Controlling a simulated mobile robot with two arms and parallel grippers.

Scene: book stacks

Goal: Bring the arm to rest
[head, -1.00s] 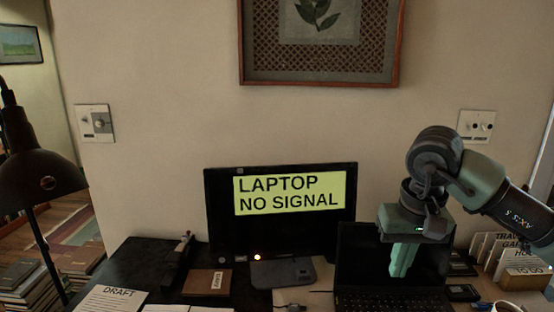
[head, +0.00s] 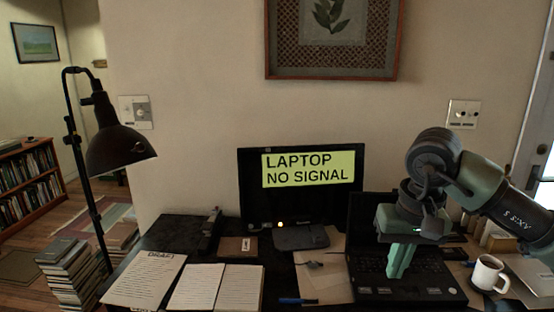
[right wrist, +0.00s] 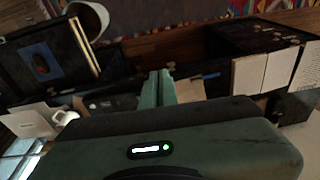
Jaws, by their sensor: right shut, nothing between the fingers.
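My right arm comes in from the right in the head view. Its gripper (head: 401,262) points down in front of the open laptop (head: 410,285), with its green fingers together and nothing between them. In the right wrist view the two green fingers (right wrist: 158,88) also lie side by side, closed and empty. The fingers cover part of the laptop's screen and keys in the head view; I cannot tell the gap between them and the laptop. My left gripper is not in view.
A monitor (head: 300,205) reading "LAPTOP NO SIGNAL" stands behind the desk's middle. A black lamp (head: 118,150) and book stacks (head: 70,270) are at left. Papers (head: 150,278) lie on the desk. A white mug (head: 488,273) stands right of the laptop.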

